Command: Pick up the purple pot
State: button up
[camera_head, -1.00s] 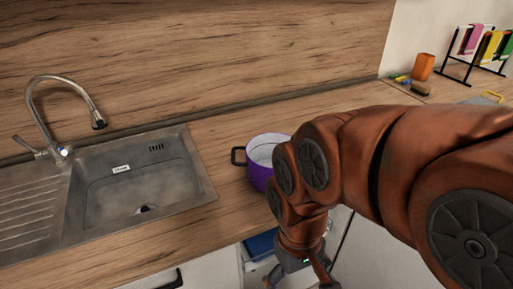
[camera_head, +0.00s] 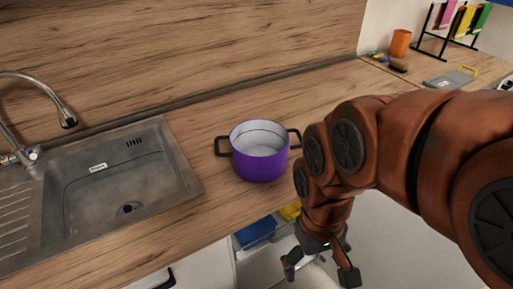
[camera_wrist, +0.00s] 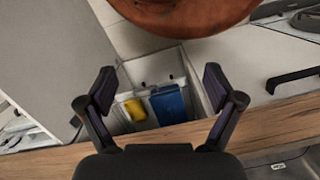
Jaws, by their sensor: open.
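The purple pot (camera_head: 259,165) stands upright on the wooden counter, to the right of the sink. It has a pale inside and two black side handles, and its inside looks empty. The right handle shows beside my arm. My gripper (camera_head: 318,272) hangs in front of the counter edge, lower than the pot and to its right, apart from it. In the wrist view my gripper (camera_wrist: 160,92) has its fingers spread wide with nothing between them. The pot does not show in the wrist view.
A metal sink (camera_head: 60,215) with a tap is at left. Below the counter, an open drawer (camera_wrist: 190,62) holds a blue item (camera_wrist: 168,104) and a yellow item (camera_wrist: 135,109). An orange cup (camera_head: 400,43), a brush (camera_head: 398,67) and a rack stand at back right. Counter behind the pot is clear.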

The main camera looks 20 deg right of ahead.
aim_at(259, 147)
jog(key=u, duration=2.55)
jog(key=k, duration=0.5)
jog(key=u, duration=0.15)
